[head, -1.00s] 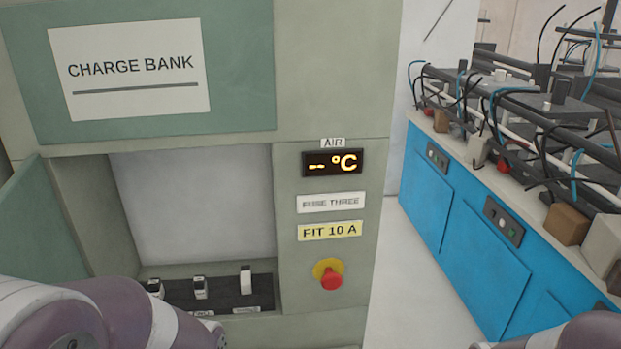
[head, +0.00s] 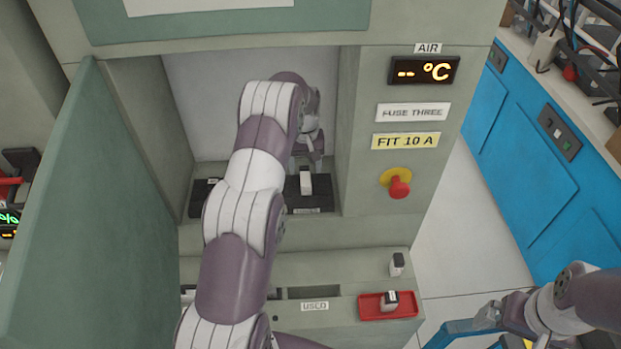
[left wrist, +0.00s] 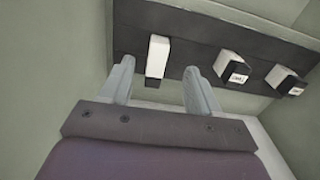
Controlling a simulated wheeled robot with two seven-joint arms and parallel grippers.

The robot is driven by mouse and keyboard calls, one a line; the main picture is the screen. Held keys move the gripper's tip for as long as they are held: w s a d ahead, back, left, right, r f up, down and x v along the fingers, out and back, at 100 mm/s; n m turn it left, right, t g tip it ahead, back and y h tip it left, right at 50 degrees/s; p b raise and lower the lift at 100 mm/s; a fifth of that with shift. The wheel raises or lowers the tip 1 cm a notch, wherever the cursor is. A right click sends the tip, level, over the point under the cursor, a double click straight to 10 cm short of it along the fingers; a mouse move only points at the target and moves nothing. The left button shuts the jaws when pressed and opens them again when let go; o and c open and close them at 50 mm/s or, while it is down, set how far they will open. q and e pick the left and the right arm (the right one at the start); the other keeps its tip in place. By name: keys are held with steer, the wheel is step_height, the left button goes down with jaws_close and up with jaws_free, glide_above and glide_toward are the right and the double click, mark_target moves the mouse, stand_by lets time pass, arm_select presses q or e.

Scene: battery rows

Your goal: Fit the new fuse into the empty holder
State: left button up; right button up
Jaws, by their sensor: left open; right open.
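A row of fuse holders stands on a black strip (head: 325,193) inside the open cabinet. The white piece at the right end (head: 305,184) stands upright; I cannot tell whether it is a fuse or part of the holder. My left gripper (head: 312,150) is open just above it. In the left wrist view, the white piece (left wrist: 157,56) lies between the open fingertips of my left gripper (left wrist: 162,80), apart from both. One light fuse with a dark top (head: 390,301) is in the red tray (head: 368,312); another (head: 397,264) stands behind it. My right gripper (head: 512,312) is open at lower right.
Two black-capped fuses (left wrist: 230,67) (left wrist: 285,80) stand beside the white piece. The cabinet door (head: 95,200) is open at left. A slot labelled USED (head: 315,305) is on the ledge. A red stop button (head: 399,187) sticks out right of the opening.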

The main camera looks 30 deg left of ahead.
mark_target(306, 178)
arm_select(q)
steer(key=f, duration=0.1)
steer(key=w+a+f+p, duration=0.1)
steer(key=w+f, duration=0.1)
steer(key=f, duration=0.1)
steer(key=shift+a+f+p, duration=0.1)
steer(key=shift+a+p, duration=0.15)
steer(key=shift+p, duration=0.05)
steer(key=f, duration=0.1)
steer(key=f+p, duration=0.2)
steer(key=shift+s+d+f, duration=0.15)
steer(key=shift+d, duration=0.1)
steer(key=shift+d+f, duration=0.1)
steer(key=shift+f, duration=0.15)
steer(key=shift+w+f, duration=0.2)
steer(key=shift+f, duration=0.05)
steer(key=shift+a, duration=0.25)
steer(key=c, duration=1)
steer(key=shift+s+d+r, duration=0.1)
steer(key=shift+d+r, duration=0.05)
jaws_close()
arm_select(e)
steer(key=r, duration=0.3)
steer(key=w+a+r, duration=0.1)
steer(key=shift+r, duration=0.15)
